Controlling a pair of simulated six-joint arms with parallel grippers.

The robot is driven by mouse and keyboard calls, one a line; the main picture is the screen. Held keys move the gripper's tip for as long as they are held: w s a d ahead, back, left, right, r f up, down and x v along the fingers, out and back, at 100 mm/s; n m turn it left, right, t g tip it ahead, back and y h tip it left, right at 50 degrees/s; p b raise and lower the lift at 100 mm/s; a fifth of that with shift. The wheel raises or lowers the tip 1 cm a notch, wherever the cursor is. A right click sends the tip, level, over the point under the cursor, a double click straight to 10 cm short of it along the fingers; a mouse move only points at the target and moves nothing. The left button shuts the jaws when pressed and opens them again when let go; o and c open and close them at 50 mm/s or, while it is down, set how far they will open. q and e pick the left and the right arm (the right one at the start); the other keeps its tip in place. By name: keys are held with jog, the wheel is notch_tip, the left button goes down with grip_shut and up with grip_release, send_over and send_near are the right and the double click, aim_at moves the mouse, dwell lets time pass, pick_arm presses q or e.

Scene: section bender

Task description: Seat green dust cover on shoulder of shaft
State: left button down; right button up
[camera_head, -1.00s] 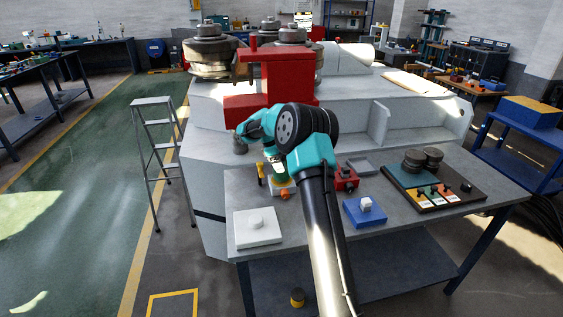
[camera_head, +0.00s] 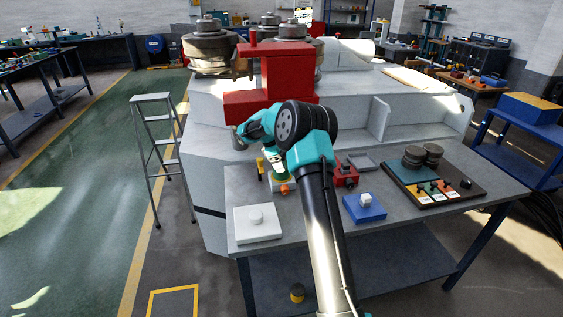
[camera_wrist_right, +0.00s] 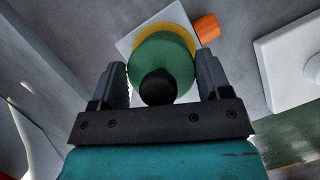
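The green dust cover (camera_wrist_right: 160,63) is a round disc in the right wrist view. A dark round knob or shaft end (camera_wrist_right: 158,87) stands in front of its middle. A yellow ring (camera_wrist_right: 168,28) shows behind it, above a white plate (camera_wrist_right: 125,45). My right gripper (camera_wrist_right: 162,62) has one finger on each side of the disc, close to its rim; I cannot tell whether they press on it. In the head view the right gripper (camera_head: 276,165) points down at the green part (camera_head: 283,182), mostly hidden by my arm. Which part is the shaft is unclear. My left gripper is out of view.
On the bench (camera_head: 310,215) are a white block (camera_head: 257,225), a blue block (camera_head: 364,208), a red fixture (camera_head: 346,174) and a dark tray (camera_head: 450,190). An orange piece (camera_wrist_right: 206,28) lies beside the plate. The red-and-white machine (camera_head: 285,85) stands behind. A stepladder (camera_head: 158,150) stands left.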

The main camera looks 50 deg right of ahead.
jog(key=o, duration=0.5)
jog(key=shift+r, duration=0.1)
jog(key=v, duration=1.7)
jog(key=shift+w, duration=0.1)
